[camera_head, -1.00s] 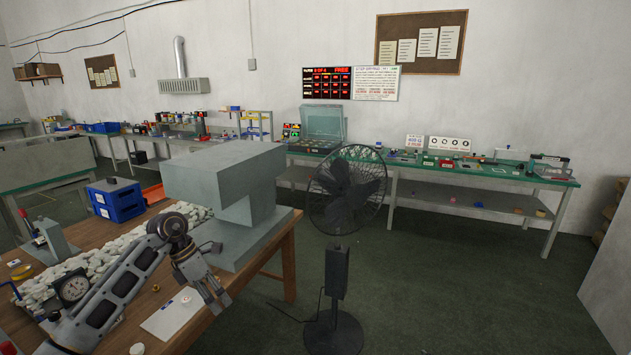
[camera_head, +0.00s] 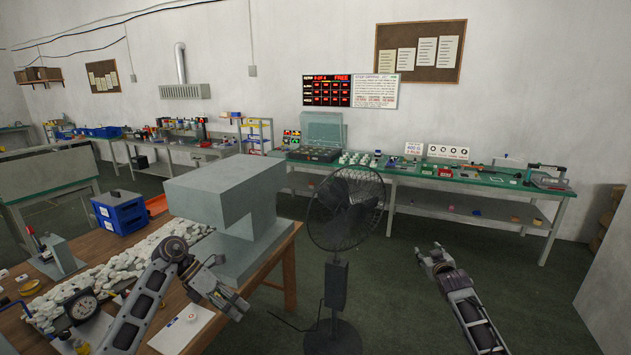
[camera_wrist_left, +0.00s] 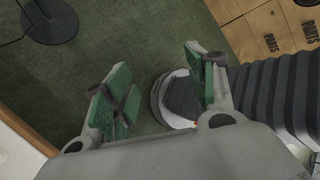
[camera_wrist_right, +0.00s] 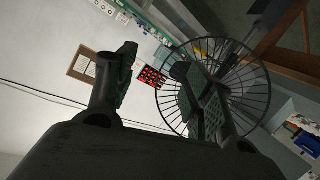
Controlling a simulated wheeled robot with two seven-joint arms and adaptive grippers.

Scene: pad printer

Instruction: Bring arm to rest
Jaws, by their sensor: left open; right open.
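My left gripper (camera_head: 222,290) is over the front right part of the wooden table in the head view, close to a white sheet (camera_head: 181,330). In the left wrist view its green-padded fingers (camera_wrist_left: 160,98) stand apart with nothing between them but floor and part of my base below. My right gripper (camera_head: 433,258) is in free air to the right of the fan. In the right wrist view its fingers (camera_wrist_right: 160,95) are apart and empty, with the fan and wall beyond.
A black pedestal fan (camera_head: 345,208) stands between my two arms. A grey machine block (camera_head: 225,190) sits on the wooden table (camera_head: 285,250), beside a heap of white pieces (camera_head: 120,265). A green-topped bench (camera_head: 470,175) runs along the wall. Floor around my right arm is clear.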

